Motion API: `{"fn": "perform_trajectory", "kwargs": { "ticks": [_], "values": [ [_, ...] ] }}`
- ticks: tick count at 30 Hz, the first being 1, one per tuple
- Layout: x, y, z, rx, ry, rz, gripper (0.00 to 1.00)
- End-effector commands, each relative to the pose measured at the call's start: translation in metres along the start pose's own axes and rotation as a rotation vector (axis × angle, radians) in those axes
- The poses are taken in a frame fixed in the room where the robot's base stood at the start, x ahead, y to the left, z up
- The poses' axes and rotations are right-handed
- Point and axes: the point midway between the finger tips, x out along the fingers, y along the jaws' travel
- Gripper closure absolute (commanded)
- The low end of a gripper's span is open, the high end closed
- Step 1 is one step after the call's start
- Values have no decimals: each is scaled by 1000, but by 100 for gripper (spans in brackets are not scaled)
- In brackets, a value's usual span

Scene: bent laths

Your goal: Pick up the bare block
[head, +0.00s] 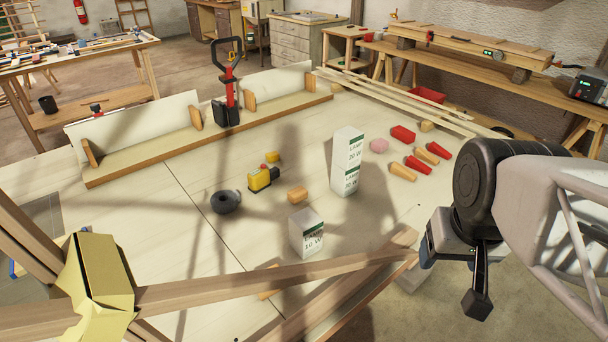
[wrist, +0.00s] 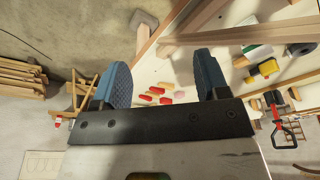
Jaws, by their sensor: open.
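A small bare wooden block (head: 298,194) lies on the pale bench top, between a yellow tape measure (head: 262,179) and the lamp boxes. A small wooden shape (wrist: 240,61) in the wrist view may be the same block. A second small wooden block (head: 427,126) lies farther back, beside the long laths. My gripper (head: 426,252) is at the right, beyond the bench's edge and well apart from the first block. In the wrist view its blue fingers (wrist: 163,76) are wide apart with nothing between them.
Crossing laths (head: 270,281) rise over the front of the bench. A tall lamp box (head: 347,162) and a short one (head: 306,235) stand near the first block. A dark round object (head: 225,202) lies left; red-and-wood pieces (head: 418,165) lie right.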

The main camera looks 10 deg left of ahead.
Motion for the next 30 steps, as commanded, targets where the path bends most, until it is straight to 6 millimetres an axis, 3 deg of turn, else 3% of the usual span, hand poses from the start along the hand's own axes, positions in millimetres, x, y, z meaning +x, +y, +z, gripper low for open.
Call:
{"fn": "perform_trajectory", "kwargs": {
  "ticks": [9,20,30],
  "values": [
    [-46,0,-12,-9,-1,3,32],
    [-41,-7,-48,-260,-63,97,32],
    [-34,-35,-120,-723,-177,274,32]
  ]
}}
